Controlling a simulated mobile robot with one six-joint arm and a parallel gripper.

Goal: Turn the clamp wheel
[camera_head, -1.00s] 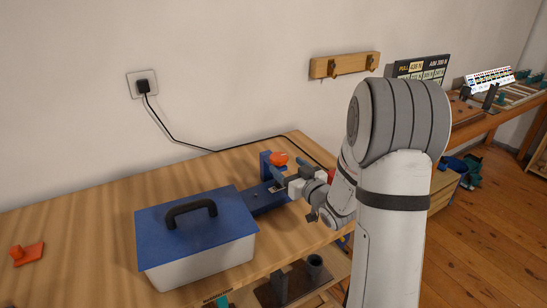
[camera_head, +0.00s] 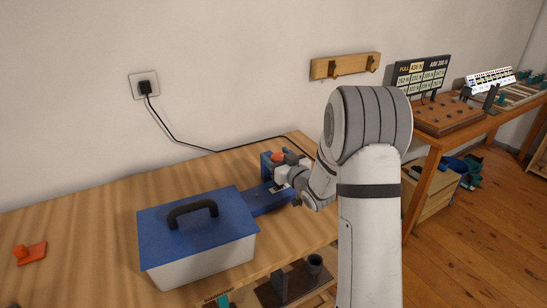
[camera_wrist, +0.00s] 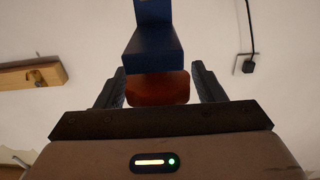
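The clamp's orange-red wheel (camera_head: 277,156) is at the upper end of the blue clamp (camera_head: 270,200) on the wooden bench. My gripper (camera_head: 283,166) is at the wheel and hides part of it. In the wrist view, the wheel (camera_wrist: 158,88) lies between the two spread fingers of my gripper (camera_wrist: 158,80), with the blue clamp body (camera_wrist: 152,50) just beyond it.
A blue-lidded toolbox (camera_head: 197,237) with a black handle stands left of the clamp. An orange part (camera_head: 31,253) lies at the far left. A black cable (camera_head: 215,151) runs along the wall behind. The left and front-left bench top (camera_head: 100,215) is mostly clear.

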